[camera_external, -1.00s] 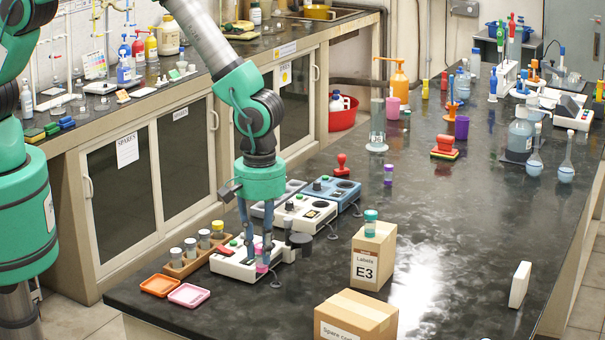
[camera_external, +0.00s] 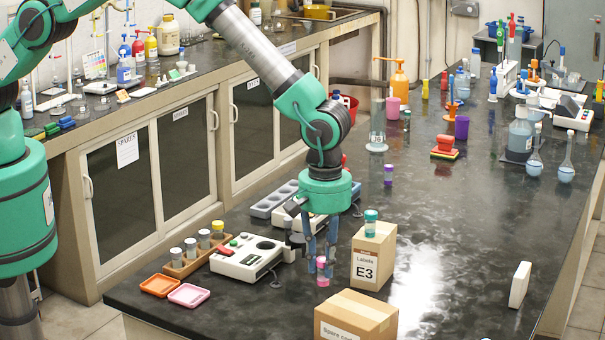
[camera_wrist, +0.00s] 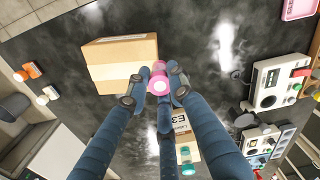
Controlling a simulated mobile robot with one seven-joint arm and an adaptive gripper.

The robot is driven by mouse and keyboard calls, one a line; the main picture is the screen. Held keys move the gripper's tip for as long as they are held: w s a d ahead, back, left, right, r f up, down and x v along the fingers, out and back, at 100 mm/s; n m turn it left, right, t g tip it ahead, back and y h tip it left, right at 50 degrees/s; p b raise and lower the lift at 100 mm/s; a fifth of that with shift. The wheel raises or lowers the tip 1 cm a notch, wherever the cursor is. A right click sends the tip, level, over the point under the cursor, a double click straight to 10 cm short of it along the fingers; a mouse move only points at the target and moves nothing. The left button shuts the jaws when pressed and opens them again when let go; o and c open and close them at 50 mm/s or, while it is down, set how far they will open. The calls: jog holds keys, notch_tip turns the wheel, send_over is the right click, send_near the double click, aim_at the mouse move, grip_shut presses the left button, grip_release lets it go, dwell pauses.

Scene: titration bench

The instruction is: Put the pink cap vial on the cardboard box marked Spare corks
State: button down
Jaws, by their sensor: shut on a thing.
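The pink cap vial (camera_external: 322,272) is held in my gripper (camera_external: 322,262), which is shut on it, in the external view. The vial hangs in front of the Labels box and behind the Spare corks box; its exact height over the bench is hard to tell. In the wrist view the pink vial (camera_wrist: 158,80) sits between the fingertips of my gripper (camera_wrist: 157,90). The cardboard box marked Spare corks (camera_external: 362,308) stands at the bench's front, its top bare. It also shows in the wrist view (camera_wrist: 120,62), left of the vial.
The Labels E3 box (camera_external: 372,262), with a teal-capped vial (camera_external: 370,222) on top, stands just right of my gripper. A white device (camera_external: 245,260), a vial rack (camera_external: 190,262) and two small trays (camera_external: 188,295) lie left. Bench right of the boxes is mostly clear.

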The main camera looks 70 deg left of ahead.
jog(key=shift+w+d+f, duration=0.1)
jog(key=shift+w+d, duration=0.35)
jog(key=shift+w, duration=0.3)
jog(key=shift+f+p, duration=0.55)
jog(key=shift+f, duration=1.2)
jog(key=shift+f, duration=0.15)
jog(key=c, duration=1.5)
grip_release()
jog(key=shift+c, duration=0.2)
jog(key=shift+r, duration=0.2)
notch_tip(320, 180, up, 12)
jog(key=b, duration=0.2)
